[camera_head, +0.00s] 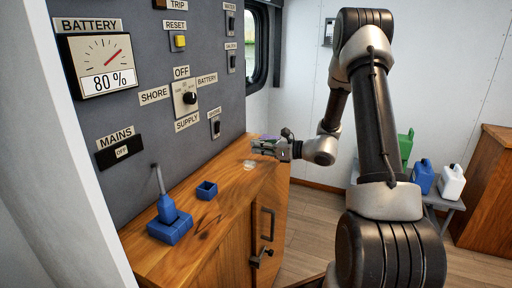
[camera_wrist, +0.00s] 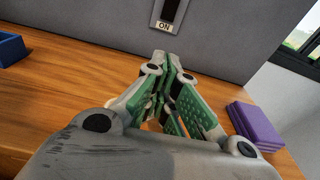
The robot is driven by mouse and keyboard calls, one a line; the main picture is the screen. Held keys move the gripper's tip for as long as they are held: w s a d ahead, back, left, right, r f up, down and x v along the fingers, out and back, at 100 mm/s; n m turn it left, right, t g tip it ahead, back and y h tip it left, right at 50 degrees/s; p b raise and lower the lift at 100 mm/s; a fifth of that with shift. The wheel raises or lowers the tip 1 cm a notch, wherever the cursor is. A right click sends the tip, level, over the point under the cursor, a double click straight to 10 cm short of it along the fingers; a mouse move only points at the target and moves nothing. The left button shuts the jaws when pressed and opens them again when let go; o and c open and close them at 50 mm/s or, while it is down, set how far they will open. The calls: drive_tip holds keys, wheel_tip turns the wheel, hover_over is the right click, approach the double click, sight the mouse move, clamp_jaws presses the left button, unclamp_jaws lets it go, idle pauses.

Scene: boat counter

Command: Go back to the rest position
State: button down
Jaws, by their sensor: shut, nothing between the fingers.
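My gripper (camera_head: 264,147) is over the far end of the wooden counter (camera_head: 222,205), at the end of my arm, which reaches in from the right. In the wrist view my gripper (camera_wrist: 172,62) has its green-padded fingers together, with nothing between them. A switch with an ON label (camera_wrist: 164,26) is on the grey panel beyond the fingertips.
The grey panel (camera_head: 140,60) carries a battery gauge at 80 %, a rotary supply knob (camera_head: 189,98) and several switches. A blue holder with a handle (camera_head: 169,222) and a small blue open box (camera_head: 207,190) stand on the counter. Jugs (camera_head: 423,178) stand on a bench at right.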

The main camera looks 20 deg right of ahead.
drive_tip(key=s+a+r+n+g+h, duration=0.1)
drive_tip(key=s+a+r+n+g, duration=0.2)
drive_tip(key=s+n, duration=0.3)
drive_tip(key=s+a+r+n+g, duration=0.2)
drive_tip(key=s+r+n+g, duration=0.15)
drive_tip(key=s, duration=0.45)
drive_tip(key=s+a+r+n+g+h, duration=0.1)
drive_tip(key=s+a+r+n+g, duration=0.2)
drive_tip(key=s+n, duration=0.35)
drive_tip(key=s+d+r+n+t+h, duration=0.1)
drive_tip(key=s+d+r+n+h, duration=0.1)
drive_tip(key=s+d+n+h, duration=0.3)
drive_tip(key=s+d+r+n+t+h, duration=0.1)
drive_tip(key=s+d+r+n+h, duration=0.2)
drive_tip(key=s+d+n, duration=0.3)
drive_tip(key=s+d+h, duration=0.1)
drive_tip(key=s+d, duration=0.2)
drive_tip(key=s, duration=0.2)
drive_tip(key=shift+s+r+h, duration=0.15)
drive_tip(key=shift+h, duration=0.25)
drive_tip(key=c, duration=2.2)
unclamp_jaws()
